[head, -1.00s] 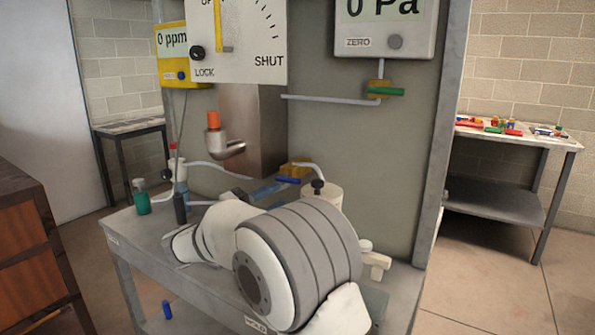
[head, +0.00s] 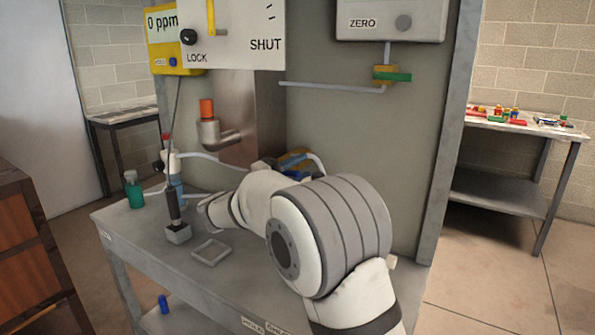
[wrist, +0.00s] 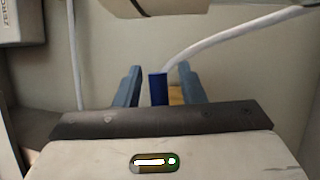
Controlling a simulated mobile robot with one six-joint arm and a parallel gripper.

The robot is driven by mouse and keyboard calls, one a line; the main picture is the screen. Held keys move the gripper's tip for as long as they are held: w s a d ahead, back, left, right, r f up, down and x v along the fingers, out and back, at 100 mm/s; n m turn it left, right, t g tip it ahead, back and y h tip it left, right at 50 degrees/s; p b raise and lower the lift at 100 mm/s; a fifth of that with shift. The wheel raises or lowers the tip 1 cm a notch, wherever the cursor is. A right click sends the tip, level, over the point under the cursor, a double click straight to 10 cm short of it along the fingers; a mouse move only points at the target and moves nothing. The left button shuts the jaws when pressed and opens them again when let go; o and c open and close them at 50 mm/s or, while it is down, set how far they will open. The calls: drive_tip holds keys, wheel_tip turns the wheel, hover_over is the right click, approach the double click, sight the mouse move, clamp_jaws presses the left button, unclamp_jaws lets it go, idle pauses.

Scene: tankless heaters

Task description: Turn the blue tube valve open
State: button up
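The blue tube valve has a dark blue handle (wrist: 158,88) and a yellow body (wrist: 175,95), with a white tube running up and right from it in the wrist view. My gripper (wrist: 160,72) is open, with one blue-grey finger on each side of the handle. In the head view my arm hides most of the gripper and valve.
A second valve with a green handle (head: 393,77) is on the panel to the upper right. An orange-capped metal pipe (head: 207,110) stands left of the blue valve. A green bottle (head: 134,190), a dark probe (head: 174,215) and a square frame (head: 210,252) are on the bench.

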drive_tip(key=shift+c, duration=0.3)
clamp_jaws()
drive_tip(key=shift+r, duration=0.1)
drive_tip(key=w+a+r+n+t+y+p, duration=0.1)
drive_tip(key=n+t+y+p, duration=0.3)
drive_tip(key=n, duration=0.8)
drive_tip(key=w+a+r+n+t+y+p, duration=0.1)
drive_tip(key=a+r+n+t+y+p, duration=0.2)
drive_tip(key=n+p, duration=0.5)
drive_tip(key=shift+w+n+t+y, duration=0.3)
drive_tip(key=shift+n+t+y, duration=0.2)
drive_tip(key=shift+n+t, duration=1.1)
drive_tip(key=shift+f+n, duration=0.1)
drive_tip(key=shift+n, duration=0.3)
